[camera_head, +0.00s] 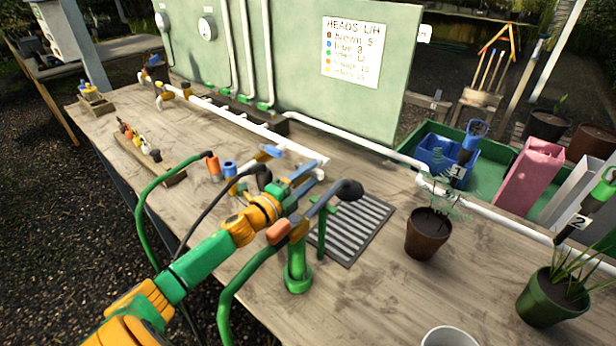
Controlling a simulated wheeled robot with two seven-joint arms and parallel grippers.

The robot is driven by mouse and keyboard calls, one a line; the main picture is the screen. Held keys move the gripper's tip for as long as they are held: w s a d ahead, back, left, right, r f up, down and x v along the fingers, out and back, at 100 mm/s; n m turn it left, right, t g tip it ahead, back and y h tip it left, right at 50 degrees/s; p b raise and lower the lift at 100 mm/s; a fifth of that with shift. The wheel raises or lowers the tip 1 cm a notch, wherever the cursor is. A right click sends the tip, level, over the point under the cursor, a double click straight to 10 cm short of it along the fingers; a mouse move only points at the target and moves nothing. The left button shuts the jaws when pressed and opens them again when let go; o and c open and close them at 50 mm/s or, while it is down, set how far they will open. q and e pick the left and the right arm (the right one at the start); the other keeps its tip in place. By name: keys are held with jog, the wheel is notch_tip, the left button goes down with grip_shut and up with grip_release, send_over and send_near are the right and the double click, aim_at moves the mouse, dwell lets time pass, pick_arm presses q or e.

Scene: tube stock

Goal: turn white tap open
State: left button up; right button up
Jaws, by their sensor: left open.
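My left arm comes in from the lower left, and my left gripper (302,178) is open above the bench, close to the near end of the white pipe (262,130). Small taps sit along this pipe. One has a blue handle (271,151), just left of my gripper, and another farther back has an orange handle (166,96). My gripper partly covers the near pipe end, and I cannot make out which tap is the white one. Nothing shows between the fingers. My right gripper is out of view.
A green post (297,274) with a hose wand (325,203) stands right beside my gripper. Green and black hoses hang over the bench edge. A drain grate (362,228), a brown plant pot (428,234) and a green pot (551,300) are on the right. A green panel (300,60) stands behind.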

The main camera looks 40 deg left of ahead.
pick_arm(q)
grip_shut()
dwell(1.4)
